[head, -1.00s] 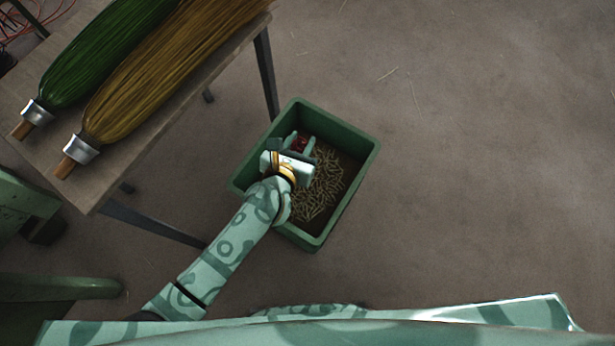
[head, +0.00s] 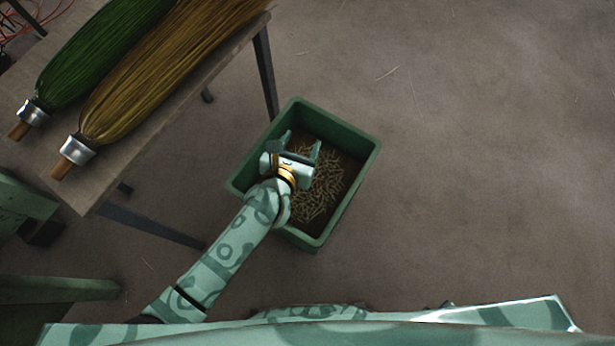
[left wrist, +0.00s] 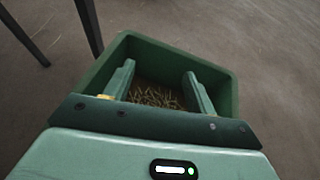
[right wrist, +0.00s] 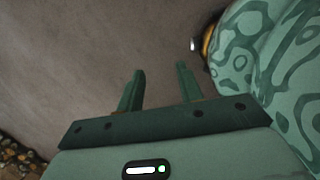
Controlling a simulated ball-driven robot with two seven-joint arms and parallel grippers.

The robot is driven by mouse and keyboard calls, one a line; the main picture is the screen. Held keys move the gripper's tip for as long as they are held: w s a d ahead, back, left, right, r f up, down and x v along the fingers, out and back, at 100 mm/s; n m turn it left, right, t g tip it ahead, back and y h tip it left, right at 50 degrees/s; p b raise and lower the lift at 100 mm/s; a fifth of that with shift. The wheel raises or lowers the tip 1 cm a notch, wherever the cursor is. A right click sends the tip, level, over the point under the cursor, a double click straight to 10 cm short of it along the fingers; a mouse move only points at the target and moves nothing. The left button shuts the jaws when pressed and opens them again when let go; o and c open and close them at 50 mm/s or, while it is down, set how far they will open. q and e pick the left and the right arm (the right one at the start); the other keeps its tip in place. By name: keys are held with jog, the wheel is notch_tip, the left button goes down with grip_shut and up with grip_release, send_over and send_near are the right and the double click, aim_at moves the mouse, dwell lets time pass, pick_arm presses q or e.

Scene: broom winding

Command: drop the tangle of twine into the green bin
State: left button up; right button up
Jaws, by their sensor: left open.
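The green bin (head: 345,133) stands on the floor beside the table, with many short tan clippings inside. My left gripper (head: 301,142) is over the bin, its two fingers spread and empty. The left wrist view shows the same spread fingers (left wrist: 158,72) with the bin (left wrist: 213,72) and clippings beyond them. The tangle of twine is not visible in any view now; part of the bin's inside is hidden by my gripper. My right gripper (right wrist: 160,72) shows only in the right wrist view, its fingers apart with nothing between them, above bare floor.
A wooden table (head: 165,118) at the upper left carries a green broom head (head: 95,60) and a tan broom head (head: 150,80). Its legs stand close to the bin. The floor (head: 480,170) right of the bin is clear. Green machinery (head: 60,290) sits at the lower left.

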pick_arm(q)
jog(key=p+v, duration=0.6)
jog(key=v, duration=1)
jog(key=shift+r, duration=0.15)
pick_arm(e)
jog(key=s+f+m+g+y, duration=0.1)
jog(key=s+f, duration=0.2)
jog(key=s, duration=0.7)
jog(key=s+f+m+g, duration=0.1)
jog(key=s+f, duration=0.3)
jog(key=s, duration=0.6)
jog(key=shift+f+m+y, duration=0.25)
jog(key=shift+m+y, duration=0.05)
jog(key=shift+y, duration=0.1)
jog(key=shift+d, duration=0.15)
